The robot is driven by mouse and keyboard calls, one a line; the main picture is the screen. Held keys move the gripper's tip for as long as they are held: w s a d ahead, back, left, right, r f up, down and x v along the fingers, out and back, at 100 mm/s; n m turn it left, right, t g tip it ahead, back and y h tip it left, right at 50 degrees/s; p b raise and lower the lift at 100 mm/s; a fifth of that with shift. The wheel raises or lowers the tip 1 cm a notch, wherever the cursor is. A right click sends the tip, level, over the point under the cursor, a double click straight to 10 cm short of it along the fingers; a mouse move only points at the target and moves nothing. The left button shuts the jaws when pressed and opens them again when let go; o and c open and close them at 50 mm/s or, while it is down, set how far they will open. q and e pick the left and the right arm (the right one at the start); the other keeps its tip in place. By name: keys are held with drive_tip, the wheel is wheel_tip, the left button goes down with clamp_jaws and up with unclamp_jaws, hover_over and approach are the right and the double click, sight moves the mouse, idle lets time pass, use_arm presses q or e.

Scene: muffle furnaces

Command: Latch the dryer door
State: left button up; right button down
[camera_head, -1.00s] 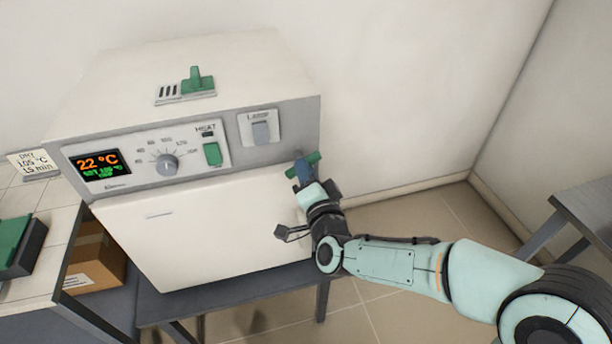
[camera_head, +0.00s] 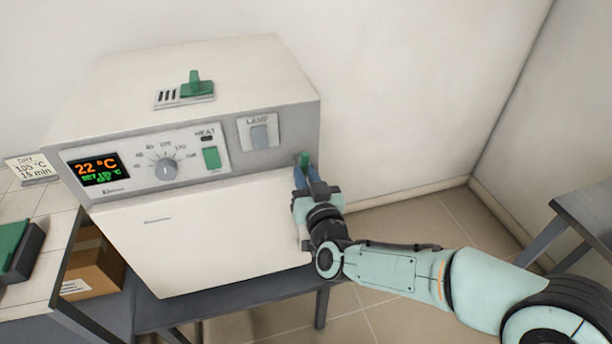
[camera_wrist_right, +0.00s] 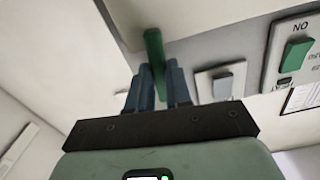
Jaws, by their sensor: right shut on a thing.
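The dryer (camera_head: 190,110) is a white box with a grey control panel, and its white door (camera_head: 205,235) lies flush with the front, looking closed. The green latch handle (camera_head: 304,158) is at the door's upper right corner and stands nearly upright. My right gripper (camera_head: 307,175) is shut on this handle, its blue fingers hiding the lower part. In the right wrist view the green handle (camera_wrist_right: 154,48) rises between the two blue fingers of the gripper (camera_wrist_right: 159,70). My left gripper is not in view.
The panel carries a lit display (camera_head: 100,168), a grey dial (camera_head: 166,169), a green heat switch (camera_head: 211,157) and a lamp switch (camera_head: 259,136). A green vent slider (camera_head: 196,85) is on top. A cardboard box (camera_head: 93,268) sits at left.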

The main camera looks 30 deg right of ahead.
drive_tip(key=shift+n, duration=0.6)
drive_tip(key=c, duration=1)
unclamp_jaws()
drive_tip(key=shift+c, duration=0.2)
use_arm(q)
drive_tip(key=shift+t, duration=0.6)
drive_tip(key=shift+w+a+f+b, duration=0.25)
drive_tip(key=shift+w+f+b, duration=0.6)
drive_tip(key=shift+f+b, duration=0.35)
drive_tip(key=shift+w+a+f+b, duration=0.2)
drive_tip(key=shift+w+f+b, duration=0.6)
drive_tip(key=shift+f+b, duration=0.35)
use_arm(e)
drive_tip(key=v, duration=1.3)
drive_tip(key=shift+s, duration=0.15)
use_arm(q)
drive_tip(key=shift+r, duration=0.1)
use_arm(e)
drive_tip(key=shift+a, duration=0.15)
